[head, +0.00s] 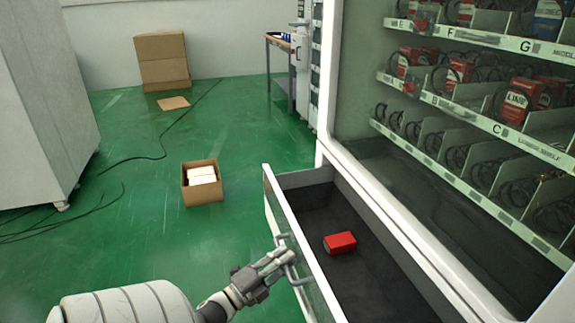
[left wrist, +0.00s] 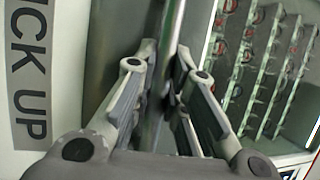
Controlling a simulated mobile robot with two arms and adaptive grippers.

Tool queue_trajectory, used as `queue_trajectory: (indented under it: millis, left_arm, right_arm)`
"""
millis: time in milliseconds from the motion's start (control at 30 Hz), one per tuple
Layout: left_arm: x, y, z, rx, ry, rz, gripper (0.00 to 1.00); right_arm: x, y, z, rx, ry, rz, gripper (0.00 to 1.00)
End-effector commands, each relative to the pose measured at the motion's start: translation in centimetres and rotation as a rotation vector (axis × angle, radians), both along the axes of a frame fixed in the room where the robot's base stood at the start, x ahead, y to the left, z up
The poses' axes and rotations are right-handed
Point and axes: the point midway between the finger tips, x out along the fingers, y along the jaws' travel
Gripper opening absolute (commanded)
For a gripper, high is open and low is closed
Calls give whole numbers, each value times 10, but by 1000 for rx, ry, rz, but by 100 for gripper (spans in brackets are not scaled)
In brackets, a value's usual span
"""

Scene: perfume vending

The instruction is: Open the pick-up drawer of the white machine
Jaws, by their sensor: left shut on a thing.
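The white machine (head: 328,112) stands at the right in the head view, with shelves of boxed goods behind its glass. Its pick-up drawer (head: 275,208) is pulled out at the bottom, with a dark inside in open view. A red box (head: 340,243) lies on the drawer floor. My left gripper (head: 283,257) is shut on the drawer's metal handle (head: 291,270) at the outer face of the drawer front. In the left wrist view the handle bar (left wrist: 167,60) runs between the fingers (left wrist: 160,95), beside the PICK UP lettering (left wrist: 28,75). My right gripper is not in view.
An open cardboard box (head: 202,190) with white packages stands on the green floor left of the drawer. A large white cabinet (head: 45,110) is at the left, with cables on the floor near it. Cardboard boxes (head: 162,60) and a table (head: 280,60) stand at the back.

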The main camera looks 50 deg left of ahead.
Motion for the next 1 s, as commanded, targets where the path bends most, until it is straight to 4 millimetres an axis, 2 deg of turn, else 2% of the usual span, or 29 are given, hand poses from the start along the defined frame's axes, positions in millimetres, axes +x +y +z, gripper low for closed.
queue_trajectory:
  millis: [200, 233, 300, 667, 767, 1000]
  left_arm:
    - [0, 0, -1, -1, 2, 1, 0]
    - [0, 0, -1, -1, 2, 1, 16]
    - [0, 0, -1, -1, 2, 1, 23]
    - [-3, 0, -2, -1, 2, 1, 23]
    - [-15, 0, -4, -2, 3, 1, 23]
    - [-64, 0, -13, -2, 5, 2, 23]
  right_arm:
    - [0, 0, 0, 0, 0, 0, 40]
    - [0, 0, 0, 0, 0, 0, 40]
    - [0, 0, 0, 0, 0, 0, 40]
    - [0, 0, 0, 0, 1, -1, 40]
    - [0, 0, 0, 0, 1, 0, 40]
    - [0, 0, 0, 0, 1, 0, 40]
